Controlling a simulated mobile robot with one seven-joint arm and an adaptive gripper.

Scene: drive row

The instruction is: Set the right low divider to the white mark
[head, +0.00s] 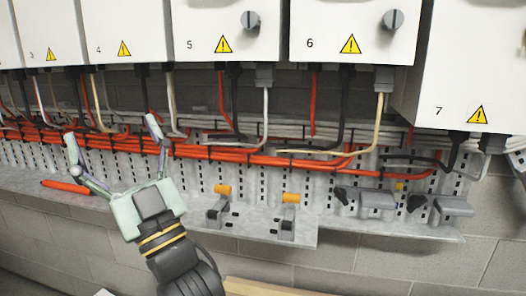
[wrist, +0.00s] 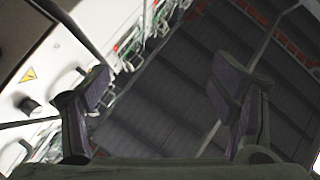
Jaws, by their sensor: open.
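My gripper (head: 112,132) is open and empty, its two fingers spread in front of the cable bundle at left in the head view. In the wrist view my gripper (wrist: 164,92) also has its fingers wide apart with nothing between them. Two grey fittings with orange tops, the left one (head: 217,211) and the right one (head: 288,224), stand low on the metal ledge, right of my gripper and apart from it. Two grey fittings with black knobs (head: 376,199) (head: 452,206) sit farther right. I cannot tell which is the right low divider. I cannot make out a white mark.
White numbered cabinets (head: 225,45) hang above, with knobs and warning signs. Orange cables (head: 270,157) run along the perforated rail, and black, white and cream cables drop to them. An orange-red rod (head: 65,187) lies on the ledge at left. A grey block wall (head: 360,262) is below.

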